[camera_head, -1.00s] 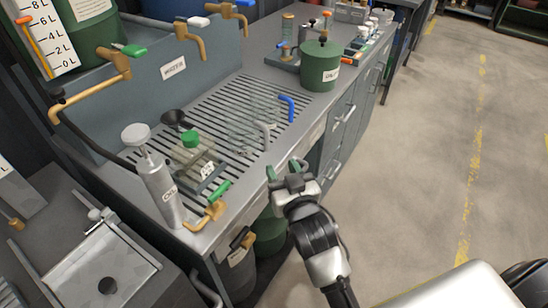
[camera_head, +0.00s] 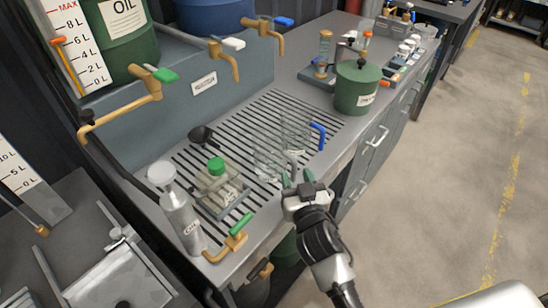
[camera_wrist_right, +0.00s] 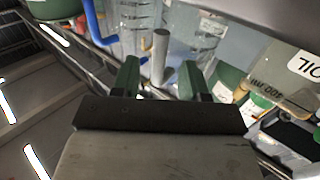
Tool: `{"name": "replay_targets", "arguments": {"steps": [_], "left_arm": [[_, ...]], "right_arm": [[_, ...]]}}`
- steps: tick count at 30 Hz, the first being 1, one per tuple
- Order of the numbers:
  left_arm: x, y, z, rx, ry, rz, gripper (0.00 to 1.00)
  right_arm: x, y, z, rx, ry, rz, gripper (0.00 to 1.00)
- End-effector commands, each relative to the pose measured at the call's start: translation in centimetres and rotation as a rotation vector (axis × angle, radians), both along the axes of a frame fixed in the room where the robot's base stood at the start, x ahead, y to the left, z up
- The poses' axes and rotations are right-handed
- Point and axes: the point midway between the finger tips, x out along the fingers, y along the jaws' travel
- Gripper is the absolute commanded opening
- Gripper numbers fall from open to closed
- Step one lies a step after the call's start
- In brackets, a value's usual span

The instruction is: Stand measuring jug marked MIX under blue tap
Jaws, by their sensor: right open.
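Two clear jugs stand on the slotted drain grate (camera_head: 262,109). The nearer clear jug (camera_head: 268,158) has a grey handle; the farther clear jug (camera_head: 293,132) has a blue handle. I cannot read MIX on either. The blue tap (camera_head: 283,22) is at the back, at the right end of the row of taps. My right gripper (camera_head: 297,179) is open at the counter's front edge, right at the grey handle. In the wrist view the grey handle (camera_wrist_right: 160,50) stands between the green fingertips, not clamped. The blue handle (camera_wrist_right: 96,24) is left of them. My left gripper is out of view.
A silver bottle (camera_head: 181,214), a square flask with a green cap (camera_head: 217,183) and a black funnel (camera_head: 201,134) stand left of the jugs. A green-handled tap (camera_head: 234,238) is at the front edge. A green canister (camera_head: 356,88) stands to the right.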

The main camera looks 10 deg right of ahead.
Motion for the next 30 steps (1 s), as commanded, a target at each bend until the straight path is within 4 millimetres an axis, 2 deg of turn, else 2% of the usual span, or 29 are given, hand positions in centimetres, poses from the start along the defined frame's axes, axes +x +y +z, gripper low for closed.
{"name": "replay_targets", "arguments": {"steps": [3, 6, 13, 14, 22, 30], "left_arm": [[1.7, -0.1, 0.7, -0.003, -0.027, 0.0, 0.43], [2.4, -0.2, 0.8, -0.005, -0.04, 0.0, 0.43], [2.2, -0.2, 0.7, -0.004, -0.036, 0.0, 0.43], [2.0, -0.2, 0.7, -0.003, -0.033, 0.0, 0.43], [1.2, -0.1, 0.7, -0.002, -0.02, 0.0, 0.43], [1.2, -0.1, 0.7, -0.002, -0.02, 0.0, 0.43]], "right_arm": [[1.8, -0.1, 0.2, -0.003, -0.001, 0.0, 0.44], [2.6, -0.1, 0.1, -0.001, 0.0, 0.0, 0.44], [2.7, -0.1, 0.0, 0.0, 0.0, 0.0, 0.44], [2.7, -0.1, 0.0, 0.0, 0.0, 0.0, 0.43], [2.7, -0.1, 0.0, 0.0, 0.0, 0.0, 0.01], [2.7, -0.1, 0.0, 0.0, -0.001, 0.0, 0.0]]}}
